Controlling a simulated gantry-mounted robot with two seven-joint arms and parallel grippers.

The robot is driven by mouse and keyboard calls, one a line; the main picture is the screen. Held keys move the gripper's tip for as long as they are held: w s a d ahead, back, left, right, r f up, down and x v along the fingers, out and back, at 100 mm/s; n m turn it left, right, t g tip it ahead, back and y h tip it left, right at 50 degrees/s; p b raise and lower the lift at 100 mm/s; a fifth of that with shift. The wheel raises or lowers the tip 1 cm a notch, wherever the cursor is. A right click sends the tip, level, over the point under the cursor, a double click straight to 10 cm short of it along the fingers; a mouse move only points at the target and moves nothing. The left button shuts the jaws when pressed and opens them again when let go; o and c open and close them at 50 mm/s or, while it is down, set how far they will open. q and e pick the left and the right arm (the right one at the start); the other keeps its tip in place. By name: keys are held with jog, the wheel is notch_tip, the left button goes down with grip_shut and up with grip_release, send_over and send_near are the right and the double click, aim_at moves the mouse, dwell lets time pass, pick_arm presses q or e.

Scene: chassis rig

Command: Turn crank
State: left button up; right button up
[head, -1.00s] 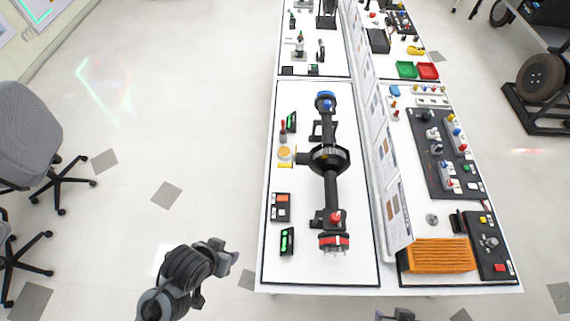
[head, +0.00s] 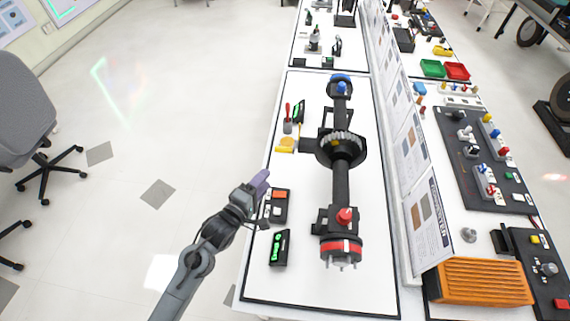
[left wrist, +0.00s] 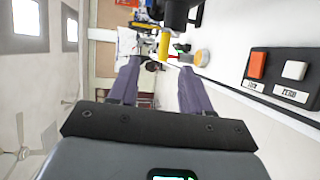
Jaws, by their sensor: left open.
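The axle assembly (head: 341,185), dark with a toothed ring in the middle, lies lengthwise on the white bench. A yellow crank handle (head: 284,150) sticks out at its left side; it also shows in the left wrist view (left wrist: 164,46), upright in the picture, near the top. My left gripper (head: 262,180) is at the bench's left edge, nearer than the crank and apart from it. In the left wrist view its two purple fingers (left wrist: 160,78) are spread and empty, with the crank handle beyond their tips. My right gripper is out of view.
A black box with orange and white buttons (head: 278,206) sits just right of my left gripper. A green-lit display (head: 279,248) lies nearer. A red-handled tool (head: 287,120) stands beyond the crank. A panel divider (head: 410,150) bounds the right side.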

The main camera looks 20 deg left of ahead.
pick_arm(q)
jog(key=w+a+f+t+b, duration=0.1)
jog(key=w+f+b, duration=0.4)
jog(key=b, duration=0.3)
jog(key=w+d+r+t+b, duration=0.1)
jog(key=w+b, duration=0.5)
jog(key=w, duration=0.7)
jog(key=shift+d+r, duration=0.3)
jog(key=shift+r, duration=0.1)
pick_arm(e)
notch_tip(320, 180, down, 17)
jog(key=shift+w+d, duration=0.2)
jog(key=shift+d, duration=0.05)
pick_arm(q)
grip_shut()
